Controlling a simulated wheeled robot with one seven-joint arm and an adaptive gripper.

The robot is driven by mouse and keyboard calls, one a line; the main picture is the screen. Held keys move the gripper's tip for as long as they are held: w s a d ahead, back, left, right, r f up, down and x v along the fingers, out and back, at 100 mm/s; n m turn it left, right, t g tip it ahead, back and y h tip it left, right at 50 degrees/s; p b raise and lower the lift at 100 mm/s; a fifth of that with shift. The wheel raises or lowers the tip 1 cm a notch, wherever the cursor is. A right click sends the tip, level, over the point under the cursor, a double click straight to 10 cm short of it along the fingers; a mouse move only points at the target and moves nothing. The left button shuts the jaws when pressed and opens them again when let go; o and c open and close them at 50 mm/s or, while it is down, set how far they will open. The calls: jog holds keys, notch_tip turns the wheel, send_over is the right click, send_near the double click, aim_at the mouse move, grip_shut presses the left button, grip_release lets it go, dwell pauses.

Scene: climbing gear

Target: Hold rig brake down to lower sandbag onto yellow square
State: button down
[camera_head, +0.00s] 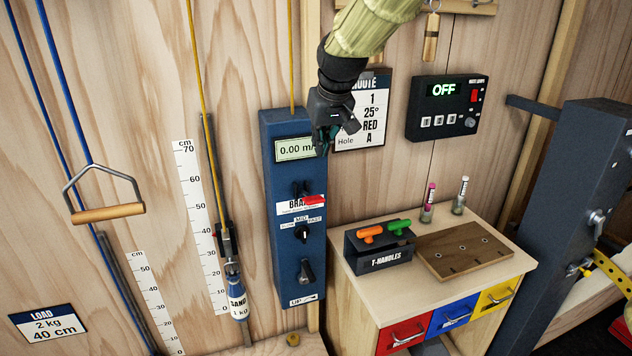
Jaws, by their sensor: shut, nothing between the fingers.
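The blue rig panel (285,230) stands upright on the wall, with a display reading 0.00. Its brake lever (312,200) has a red end and sits beside the BRAKE label. The sandbag (236,292), marked SAND 1 kg, hangs on the yellow cord beside the cm scale (203,225), near the scale's low end. My gripper (322,148) is shut and empty, above the brake lever and in front of the panel's upper right edge. It is apart from the lever. I cannot make out the yellow square.
A cabinet (350,275) at right carries a T-handle holder (378,255) and a wooden board (465,252). A control box reading OFF (447,107) hangs above. A wooden pull handle (108,213) hangs at left. A dark blue post (570,200) stands far right.

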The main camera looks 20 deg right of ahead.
jog(key=p, duration=0.4)
send_over(314, 197)
jog(key=w, duration=0.1)
notch_tip(314, 197, down, 9)
jog(key=shift+a+r, duration=0.1)
jog(key=shift+r, duration=0.1)
jog(key=shift+f+p, duration=0.4)
jog(key=shift+p, duration=0.05)
jog(key=shift+s+f+p, duration=0.25)
jog(key=shift+f+p, duration=0.15)
jog(key=shift+f, duration=0.5)
jog(key=shift+s+f+p, duration=0.2)
jog(key=shift+f+p, duration=0.15)
jog(key=shift+f, duration=0.5)
